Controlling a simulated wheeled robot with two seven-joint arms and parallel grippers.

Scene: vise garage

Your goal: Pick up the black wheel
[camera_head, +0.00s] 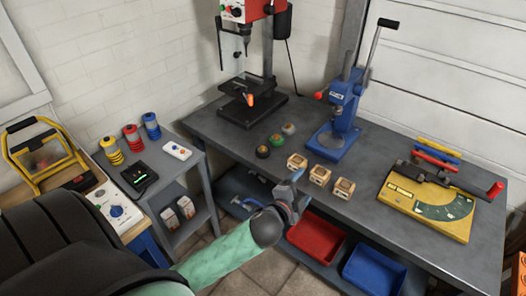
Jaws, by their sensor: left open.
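Three small round wheels lie in a slanting row on the grey workbench (232,131), left of the blue press. The nearest is the black wheel (262,152), with a paler centre. A green wheel (276,140) lies just behind it, and a grey wheel (288,128) is farthest back. My left gripper (299,190) is open and empty at the bench's front edge, in front of and to the right of the black wheel, apart from it. My right gripper is not in view.
Wooden blocks (320,175) sit in a row close behind my left gripper. A blue press (341,115) and a drill press (247,100) stand behind. A yellow gauge plate (430,205) lies right. Red (315,238) and blue (374,270) bins sit below.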

